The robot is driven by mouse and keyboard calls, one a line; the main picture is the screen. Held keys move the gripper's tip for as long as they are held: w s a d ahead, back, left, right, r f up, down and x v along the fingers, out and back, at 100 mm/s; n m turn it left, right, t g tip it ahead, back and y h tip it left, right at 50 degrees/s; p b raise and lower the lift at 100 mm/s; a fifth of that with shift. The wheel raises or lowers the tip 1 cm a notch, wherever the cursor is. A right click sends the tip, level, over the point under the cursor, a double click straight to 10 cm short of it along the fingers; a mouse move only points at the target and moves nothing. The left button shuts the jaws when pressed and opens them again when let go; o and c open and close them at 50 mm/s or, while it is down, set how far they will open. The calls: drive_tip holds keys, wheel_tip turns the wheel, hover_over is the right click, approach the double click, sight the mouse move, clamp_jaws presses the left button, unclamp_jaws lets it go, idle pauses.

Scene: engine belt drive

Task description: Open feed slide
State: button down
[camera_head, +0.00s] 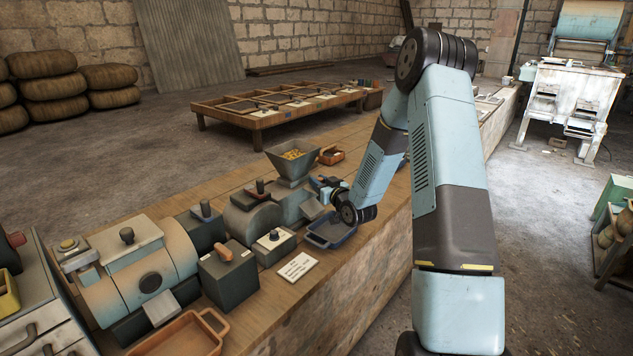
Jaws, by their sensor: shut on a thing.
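A grey hopper (292,163) with yellow grain in it stands on a small mill (293,203) on the long bench. My gripper (320,185) is just right of and below the hopper, at the mill's right side. It is shut on a small part there, which looks like the feed slide. The slide itself is mostly hidden by my gripper and too small to make out, so how far it is open cannot be told.
A blue tray (330,233) sits below my wrist. A small orange box (331,155) stands behind the hopper. A grey control box (274,246), a white card (297,266), a large drum machine (148,265) and an orange tray (178,338) occupy the bench nearer me.

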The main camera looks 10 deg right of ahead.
drive_tip(key=c, duration=0.9)
unclamp_jaws()
drive_tip(key=shift+c, duration=0.2)
drive_tip(key=v, duration=1.3)
drive_tip(key=shift+s+d, duration=0.2)
drive_tip(key=shift+s, duration=0.15)
drive_tip(key=s+r+g+h, duration=0.3)
drive_tip(key=s+r, duration=0.1)
drive_tip(key=r, duration=0.4)
drive_tip(key=s+r+g+h, duration=0.3)
drive_tip(key=r, duration=0.4)
drive_tip(key=s+a+r+m+g, duration=0.1)
drive_tip(key=s+r+g, duration=0.1)
drive_tip(key=s, duration=0.7)
drive_tip(key=s+a+r+m+g, duration=0.1)
drive_tip(key=s+r, duration=0.3)
drive_tip(key=s, duration=0.5)
drive_tip(key=s+a+r+m+g, duration=0.1)
drive_tip(key=s+a+r+g, duration=0.1)
drive_tip(key=s, duration=0.7)
drive_tip(key=shift+a+r+m+g, duration=0.3)
drive_tip(key=shift+a+r, duration=0.25)
drive_tip(key=shift+a, duration=0.1)
